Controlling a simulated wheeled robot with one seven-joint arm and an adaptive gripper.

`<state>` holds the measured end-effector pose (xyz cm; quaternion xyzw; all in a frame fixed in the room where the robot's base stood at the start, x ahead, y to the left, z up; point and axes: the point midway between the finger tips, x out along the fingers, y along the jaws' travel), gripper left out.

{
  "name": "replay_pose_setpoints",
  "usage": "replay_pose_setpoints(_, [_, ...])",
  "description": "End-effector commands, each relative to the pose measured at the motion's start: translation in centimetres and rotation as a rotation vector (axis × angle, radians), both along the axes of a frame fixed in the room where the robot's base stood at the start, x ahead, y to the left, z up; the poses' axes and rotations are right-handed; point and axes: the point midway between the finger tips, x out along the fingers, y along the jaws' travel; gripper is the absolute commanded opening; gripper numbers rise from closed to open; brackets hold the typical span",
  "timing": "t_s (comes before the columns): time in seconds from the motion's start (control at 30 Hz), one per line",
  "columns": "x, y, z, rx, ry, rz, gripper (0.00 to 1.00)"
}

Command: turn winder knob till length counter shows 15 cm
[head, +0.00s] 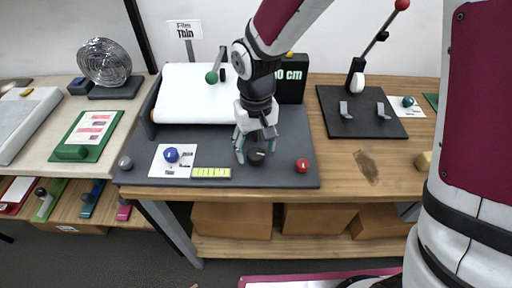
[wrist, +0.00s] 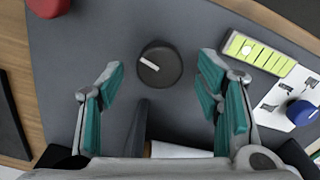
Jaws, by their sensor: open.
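The black winder knob (wrist: 159,65) stands on the dark grey plate, its white pointer line aimed to the upper left in the wrist view. It also shows in the head view (head: 256,156), partly behind my gripper. My gripper (head: 257,155) is open above the knob, with its teal fingers either side and apart from it; in the wrist view the fingertips (wrist: 160,67) flank it. The length counter (head: 292,75) is a black box with green digits. My arm hides part of it; "0 cm" shows, and any earlier digit is unclear. The white film roll (head: 194,92) lies behind the knob.
A red button (head: 302,165) is right of the knob. A yellow-green level strip (head: 211,173) and a blue knob (head: 171,155) on a white card are left. A green-balled lever (head: 212,77) rises by the roll. A black stand (head: 346,124) is farther right.

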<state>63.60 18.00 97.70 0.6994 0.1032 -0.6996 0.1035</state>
Motion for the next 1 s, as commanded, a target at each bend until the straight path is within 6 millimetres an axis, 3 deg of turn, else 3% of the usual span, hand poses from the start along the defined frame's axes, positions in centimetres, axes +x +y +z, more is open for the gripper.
replay_pose_setpoints(0.2, [0.0,0.0,-1.5,0.0,0.0,-0.001,0.59])
replay_pose_setpoints(0.47, [0.0,0.0,-1.7,0.0,0.0,-0.001,0.59])
replay_pose_setpoints(0.53, [0.0,0.0,-1.7,0.0,0.0,-0.001,0.5])
replay_pose_setpoints(0.7, [0.0,0.0,-1.6,0.0,0.0,-0.001,0.12])
replay_pose_setpoints(1.0, [0.0,0.0,-1.6,0.001,0.0,0.106,0.11])
